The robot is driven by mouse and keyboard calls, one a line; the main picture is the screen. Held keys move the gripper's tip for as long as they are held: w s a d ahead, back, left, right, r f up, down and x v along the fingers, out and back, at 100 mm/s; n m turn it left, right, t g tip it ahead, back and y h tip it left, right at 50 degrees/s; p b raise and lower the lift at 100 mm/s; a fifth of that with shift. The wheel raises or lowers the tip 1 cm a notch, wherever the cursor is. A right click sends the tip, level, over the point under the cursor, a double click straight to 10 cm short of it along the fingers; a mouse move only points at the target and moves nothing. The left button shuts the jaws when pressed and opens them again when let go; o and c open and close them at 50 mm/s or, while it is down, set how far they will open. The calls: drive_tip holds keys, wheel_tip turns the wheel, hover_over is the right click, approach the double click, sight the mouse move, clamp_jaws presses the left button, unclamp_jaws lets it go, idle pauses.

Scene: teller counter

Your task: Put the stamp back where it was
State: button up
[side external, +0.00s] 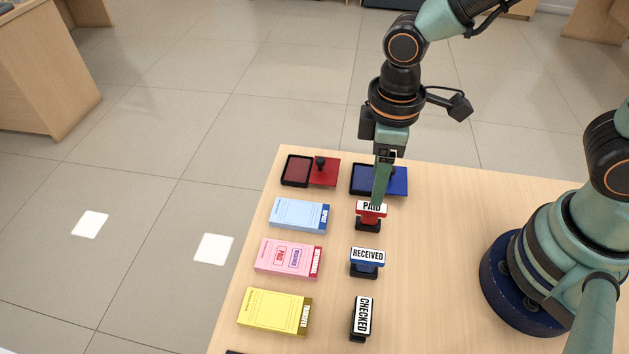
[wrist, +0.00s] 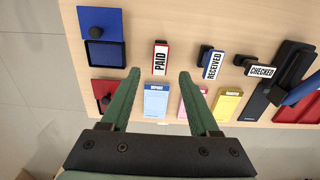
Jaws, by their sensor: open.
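My gripper (side external: 380,200) is open and points down over the PAID stamp (side external: 371,210), which has a red and white top and stands on a dark base. In the wrist view the two green fingers of my gripper (wrist: 158,73) are spread apart, with the PAID stamp (wrist: 160,57) between and just beyond their tips. I cannot tell if they touch it. The blue RECEIVED stamp (side external: 367,257) and the black CHECKED stamp (side external: 361,317) stand in the same row. The pink slip (side external: 283,258) bears a red mark and a purple mark.
A red ink pad (side external: 296,170) and a blue ink pad (side external: 365,180) lie open at the far edge. A small black-knobbed piece (side external: 320,163) is on the red lid. Blue (side external: 298,213) and yellow (side external: 270,310) slips flank the pink one.

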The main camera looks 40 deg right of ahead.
drive_tip(key=shift+r, duration=0.8)
drive_tip(key=w+d+r+m+t, duration=0.3)
drive_tip(key=d+r+m+t, duration=0.2)
drive_tip(key=d+r+m, duration=0.4)
drive_tip(key=d+r, duration=0.3)
drive_tip(key=d, duration=0.3)
drive_tip(key=shift+r+t, duration=0.15)
drive_tip(key=shift+t, duration=0.15)
drive_tip(key=shift+a, duration=0.1)
